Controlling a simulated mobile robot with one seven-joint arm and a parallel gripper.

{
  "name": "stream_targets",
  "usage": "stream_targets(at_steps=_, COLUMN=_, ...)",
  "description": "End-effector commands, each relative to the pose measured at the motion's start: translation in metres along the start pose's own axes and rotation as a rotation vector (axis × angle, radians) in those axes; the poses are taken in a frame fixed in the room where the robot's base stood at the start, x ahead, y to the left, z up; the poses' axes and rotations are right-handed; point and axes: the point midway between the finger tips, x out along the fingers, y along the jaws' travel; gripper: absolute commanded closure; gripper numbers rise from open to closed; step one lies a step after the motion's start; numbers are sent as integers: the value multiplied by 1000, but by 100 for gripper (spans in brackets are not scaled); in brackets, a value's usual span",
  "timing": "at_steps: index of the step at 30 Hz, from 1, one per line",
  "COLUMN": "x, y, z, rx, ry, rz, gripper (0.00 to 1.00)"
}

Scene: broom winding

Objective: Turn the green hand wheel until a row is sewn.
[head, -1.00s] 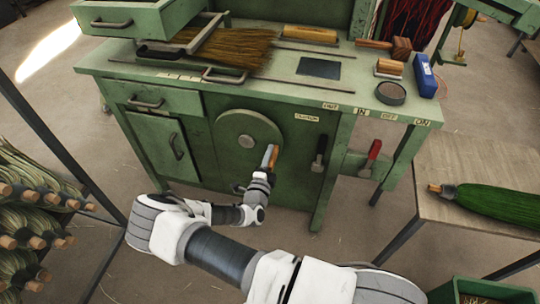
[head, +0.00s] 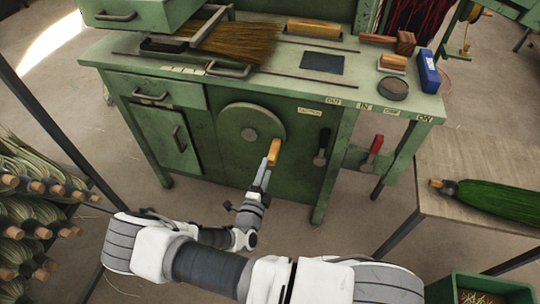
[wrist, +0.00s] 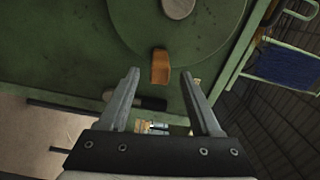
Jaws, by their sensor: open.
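The green hand wheel (head: 250,122) is a round disc on the front of the green machine, with a pale hub (head: 249,134). Its wooden handle (head: 274,151) sticks out near the lower right of the rim. In the wrist view the wheel (wrist: 205,45) fills the top, and the handle (wrist: 160,66) stands below the hub. My gripper (head: 265,170) is just below and left of the handle in the head view. In the wrist view my gripper (wrist: 160,75) is open, with the handle centred between and slightly beyond its fingertips. I see no contact.
A black lever (head: 322,148) and a red-handled lever (head: 372,152) are right of the wheel. A broom head (head: 235,41) lies on the machine's top. A bench with a green broom (head: 500,200) stands at right. Bundles (head: 30,205) are stacked at left.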

Motion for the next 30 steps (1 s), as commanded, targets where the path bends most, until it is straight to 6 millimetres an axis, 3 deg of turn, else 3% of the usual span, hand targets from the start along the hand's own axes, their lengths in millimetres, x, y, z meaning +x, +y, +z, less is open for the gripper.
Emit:
stream_targets(at_steps=6, x=-50, y=0, z=1, rx=-1, ry=-3, rz=1, gripper=35)
stream_targets(at_steps=12, x=-73, y=0, z=0, rx=0, ry=0, rz=0, gripper=35)
stream_targets(at_steps=30, x=-79, y=0, z=0, rx=0, ry=1, rz=0, gripper=35)
